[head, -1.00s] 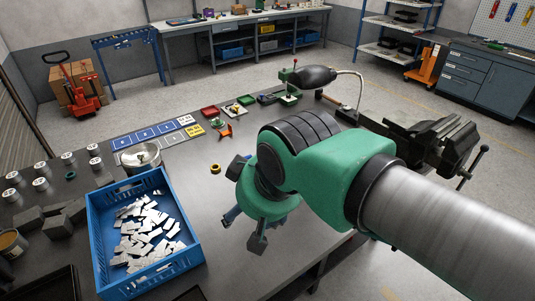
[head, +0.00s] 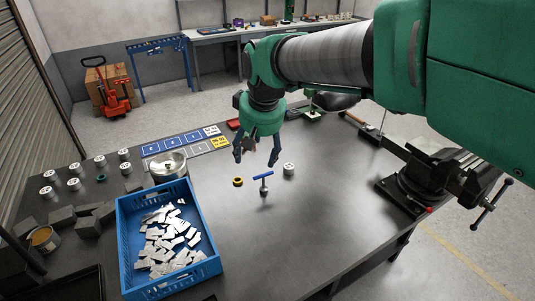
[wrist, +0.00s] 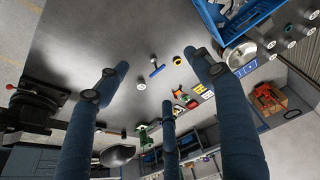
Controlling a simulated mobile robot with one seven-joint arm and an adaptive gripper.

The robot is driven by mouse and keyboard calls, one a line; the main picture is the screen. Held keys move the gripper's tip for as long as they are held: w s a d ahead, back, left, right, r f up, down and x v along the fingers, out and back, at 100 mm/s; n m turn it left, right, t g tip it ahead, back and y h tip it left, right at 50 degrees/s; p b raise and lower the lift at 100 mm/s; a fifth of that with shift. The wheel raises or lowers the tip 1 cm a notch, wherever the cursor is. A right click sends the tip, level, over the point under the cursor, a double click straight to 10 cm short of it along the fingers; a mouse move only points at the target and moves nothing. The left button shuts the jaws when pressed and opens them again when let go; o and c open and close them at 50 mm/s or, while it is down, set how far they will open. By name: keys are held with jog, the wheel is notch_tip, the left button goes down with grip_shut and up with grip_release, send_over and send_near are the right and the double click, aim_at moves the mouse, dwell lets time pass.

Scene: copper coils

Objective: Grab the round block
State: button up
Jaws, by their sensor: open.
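A small whitish round block (head: 289,169) with dark holes in its top stands alone on the dark table. It also shows in the wrist view (wrist: 141,86), left of a blue T-handled piece (wrist: 157,70). Several similar round blocks (head: 74,184) stand at the table's left side, so I cannot tell which one is meant. My gripper (head: 255,157) points down with its fingers spread, open and empty, above the table. In the head view it is left of and above the lone round block. In the wrist view its fingers (wrist: 160,72) spread around empty space.
A blue crate (head: 127,231) of light pieces stands at front left. A metal pot (head: 168,166) is behind the crate, a vise (head: 430,180) at right. The front middle is clear.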

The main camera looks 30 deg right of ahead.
jog(key=w+d+f+g+p, duration=0.1)
jog(key=w+d+p, duration=0.1)
jog(key=w+d, duration=0.35)
jog(key=w+d+f+p, duration=0.1)
jog(key=w+d+p, duration=0.1)
jog(key=w, duration=0.6)
jog(key=m+g+p, duration=0.1)
jog(key=g+p, duration=0.2)
jog(key=p, duration=0.6)
send_over(289, 166)
notch_tip(289, 166, down, 28)
jog(key=shift+r+y, duration=0.15)
jog(key=shift+y, duration=0.15)
jog(key=shift+s, duration=0.1)
jog(key=shift+f, duration=4.3)
jog(key=shift+f, duration=2.6)
